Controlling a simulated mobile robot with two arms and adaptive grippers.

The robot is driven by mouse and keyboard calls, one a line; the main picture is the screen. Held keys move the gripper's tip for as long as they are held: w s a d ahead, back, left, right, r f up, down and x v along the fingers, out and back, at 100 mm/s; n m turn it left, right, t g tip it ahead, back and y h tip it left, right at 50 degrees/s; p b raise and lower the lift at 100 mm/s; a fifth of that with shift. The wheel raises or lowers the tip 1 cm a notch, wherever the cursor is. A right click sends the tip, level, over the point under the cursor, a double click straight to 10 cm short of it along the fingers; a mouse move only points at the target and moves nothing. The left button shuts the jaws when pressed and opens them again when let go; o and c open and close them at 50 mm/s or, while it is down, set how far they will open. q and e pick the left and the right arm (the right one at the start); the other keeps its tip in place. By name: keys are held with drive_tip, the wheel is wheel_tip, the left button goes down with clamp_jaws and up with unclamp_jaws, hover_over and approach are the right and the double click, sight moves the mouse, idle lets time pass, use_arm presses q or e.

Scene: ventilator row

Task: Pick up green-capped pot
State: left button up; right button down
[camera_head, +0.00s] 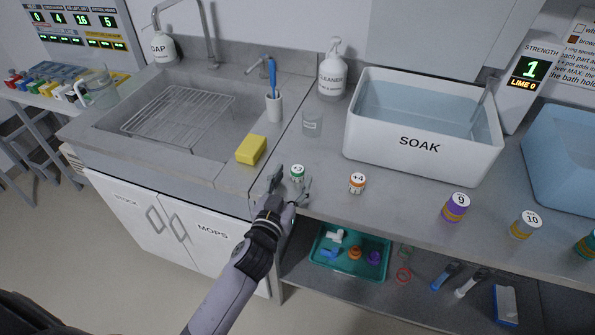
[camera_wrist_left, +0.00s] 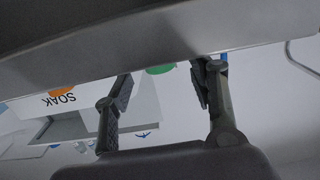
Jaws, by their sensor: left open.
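The green-capped pot (camera_head: 297,172), marked "+3", stands upright on the grey worktop near its front edge, right of the sink. My left gripper (camera_head: 290,186) is open, with its fingers reaching in from the front on either side of the pot. In the left wrist view, the green cap (camera_wrist_left: 160,69) shows between the two spread fingers (camera_wrist_left: 164,82), partly cut off by a dark grey edge. I cannot tell whether either finger touches the pot. My right gripper is not in view.
An orange-capped pot (camera_head: 357,183) marked "+4" stands close to the right. Purple (camera_head: 455,206) and yellow-banded (camera_head: 525,224) pots stand farther right. Behind are a clear beaker (camera_head: 312,123), a white SOAK tub (camera_head: 400,165) and a yellow sponge (camera_head: 251,149). A teal tray (camera_head: 318,260) sits below.

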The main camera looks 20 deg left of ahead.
sight(295, 174)
use_arm(q)
drive_tip(key=w, duration=0.4)
drive_tip(key=shift+w+d+f+p, duration=0.1)
drive_tip(key=shift+f+p, duration=0.05)
drive_tip(key=shift+p, duration=0.15)
drive_tip(key=shift+c, duration=0.3)
clamp_jaws()
